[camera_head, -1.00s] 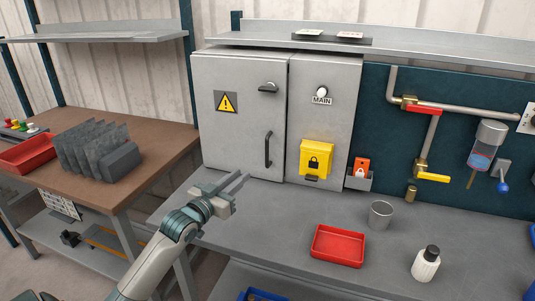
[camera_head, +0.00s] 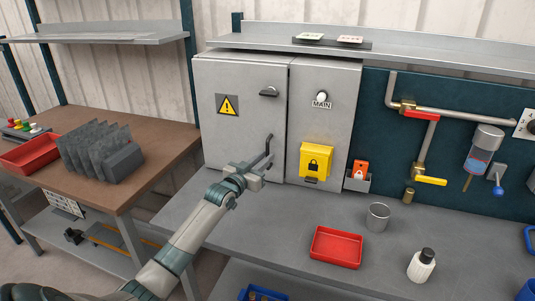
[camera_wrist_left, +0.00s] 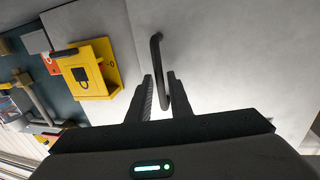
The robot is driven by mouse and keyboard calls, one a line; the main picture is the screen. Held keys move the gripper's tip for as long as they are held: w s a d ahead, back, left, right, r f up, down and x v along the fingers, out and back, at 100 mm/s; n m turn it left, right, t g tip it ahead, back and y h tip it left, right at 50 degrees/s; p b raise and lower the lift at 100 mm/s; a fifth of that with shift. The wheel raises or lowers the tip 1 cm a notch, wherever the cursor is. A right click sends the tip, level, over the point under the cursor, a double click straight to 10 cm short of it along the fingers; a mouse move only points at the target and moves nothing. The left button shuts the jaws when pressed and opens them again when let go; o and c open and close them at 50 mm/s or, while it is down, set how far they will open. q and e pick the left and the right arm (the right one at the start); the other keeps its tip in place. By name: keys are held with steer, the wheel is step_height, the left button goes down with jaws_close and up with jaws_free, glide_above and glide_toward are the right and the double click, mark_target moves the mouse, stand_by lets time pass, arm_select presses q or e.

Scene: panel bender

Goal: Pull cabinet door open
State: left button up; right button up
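The grey cabinet door (camera_head: 235,125) is shut, with a yellow warning sign and a latch knob (camera_head: 268,92) near its top right. Its dark vertical bar handle (camera_head: 269,144) is on the right side of the door. My left gripper (camera_head: 262,164) is at the lower end of the handle. In the left wrist view the fingers (camera_wrist_left: 163,95) are open, and the handle (camera_wrist_left: 157,60) reaches down between them with a gap on the left; whether the right finger touches it I cannot tell. My right gripper is not in view.
A yellow lockout box (camera_head: 317,158) is on the fixed panel right of the door. A red tray (camera_head: 336,247), a metal cup (camera_head: 378,216) and a white bottle (camera_head: 422,265) stand on the grey bench right of my arm. The bench in front of the door is clear.

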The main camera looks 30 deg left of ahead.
arm_select(q)
steer(key=shift+w, duration=1.2)
jaws_close()
steer(key=shift+s, duration=0.1)
